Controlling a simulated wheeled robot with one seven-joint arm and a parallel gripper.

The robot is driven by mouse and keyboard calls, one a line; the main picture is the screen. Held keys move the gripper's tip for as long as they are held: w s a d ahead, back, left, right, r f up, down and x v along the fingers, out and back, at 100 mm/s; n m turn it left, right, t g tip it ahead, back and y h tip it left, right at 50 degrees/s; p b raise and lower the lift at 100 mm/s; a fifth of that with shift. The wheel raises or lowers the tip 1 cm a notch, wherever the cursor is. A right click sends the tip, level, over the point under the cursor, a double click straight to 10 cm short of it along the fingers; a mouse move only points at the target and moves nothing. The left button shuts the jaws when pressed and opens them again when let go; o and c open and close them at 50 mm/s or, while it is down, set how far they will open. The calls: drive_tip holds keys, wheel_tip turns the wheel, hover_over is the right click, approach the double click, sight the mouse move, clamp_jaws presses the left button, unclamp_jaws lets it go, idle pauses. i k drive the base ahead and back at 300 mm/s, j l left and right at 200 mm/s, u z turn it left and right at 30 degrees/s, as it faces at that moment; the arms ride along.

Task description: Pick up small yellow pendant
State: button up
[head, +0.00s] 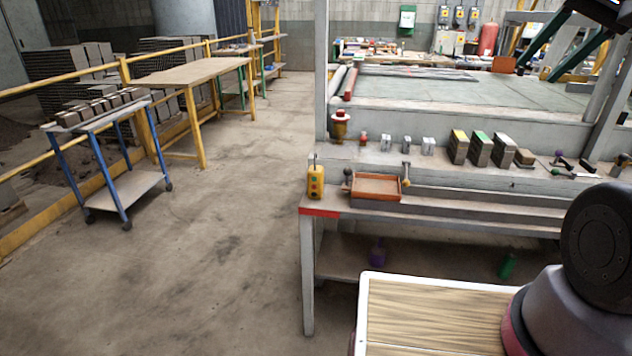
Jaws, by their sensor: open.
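A small yellow pendant (316,182) with dark buttons stands upright at the front left corner of the grey workbench (480,207), just above a red-marked edge. A short dark tip sticks up from its top. It is in plain view and nothing covers it. A round dark joint of my arm shows at the lower right, well apart from the pendant. My gripper is outside the view.
An orange tray (376,188) sits right of the pendant, with small levers beside it. Several bricks (480,148) stand along the shelf behind. A blue-legged cart (125,186) is at the left. The floor left of the bench is clear.

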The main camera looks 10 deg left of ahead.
sight(315, 172)
drive_tip(key=j, duration=0.45)
drive_tip(key=k+j, duration=0.15)
drive_tip(key=j, duration=1.65)
drive_tip(key=k+j, duration=0.1)
drive_tip(key=j, duration=0.75)
drive_tip(key=i, duration=0.3)
drive_tip(key=z, duration=0.05)
